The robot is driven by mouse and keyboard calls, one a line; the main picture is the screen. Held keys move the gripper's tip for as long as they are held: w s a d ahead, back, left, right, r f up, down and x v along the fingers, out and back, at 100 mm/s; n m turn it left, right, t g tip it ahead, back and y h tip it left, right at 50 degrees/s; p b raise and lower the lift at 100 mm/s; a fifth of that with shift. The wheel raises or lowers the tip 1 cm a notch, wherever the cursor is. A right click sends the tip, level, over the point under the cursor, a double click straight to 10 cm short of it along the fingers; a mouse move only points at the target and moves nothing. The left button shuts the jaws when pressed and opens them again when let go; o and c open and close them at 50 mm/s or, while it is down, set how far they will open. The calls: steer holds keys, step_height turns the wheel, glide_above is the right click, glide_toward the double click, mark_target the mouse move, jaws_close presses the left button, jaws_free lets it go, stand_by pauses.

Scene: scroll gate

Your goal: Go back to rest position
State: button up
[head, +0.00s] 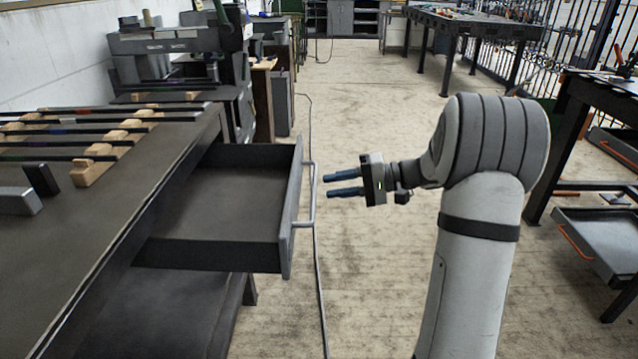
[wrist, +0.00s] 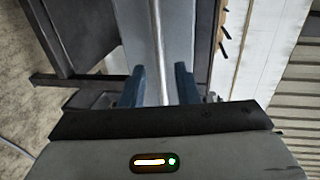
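My gripper (head: 343,184) is in the middle of the head view, level and pointing left. Its two blue fingers are apart with nothing between them in that view. The fingertips are just right of the handle (head: 312,195) of a pulled-out drawer (head: 285,215), with a small gap. The drawer is empty and hangs from the dark workbench (head: 80,245) at left. In the wrist view my gripper (wrist: 160,75) has its fingers spread, and the pale handle bar (wrist: 160,50) lines up between them.
Rods on wooden blocks (head: 100,165) and a grey metal piece (head: 18,200) lie on the workbench. A machine (head: 165,65) stands behind it. A table with an open drawer (head: 605,240) is at right. The floor (head: 375,275) between is clear except for a thin cable.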

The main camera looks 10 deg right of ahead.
steer(key=shift+v, duration=1.2)
steer(key=s+a+r+g+h+p, duration=0.4)
steer(key=s+a+r+h+p, duration=0.35)
steer(key=s+r+p, duration=0.65)
steer(key=s+d+r+n+t+h+p, duration=0.2)
steer(key=s+r+h+p, duration=0.6)
steer(key=p, duration=0.8)
steer(key=s+r+t, duration=0.1)
steer(key=s+r, duration=0.2)
steer(key=s, duration=0.1)
steer(key=shift+d+r+n+p, duration=0.3)
steer(key=shift+r, duration=0.05)
steer(key=shift+s, duration=0.1)
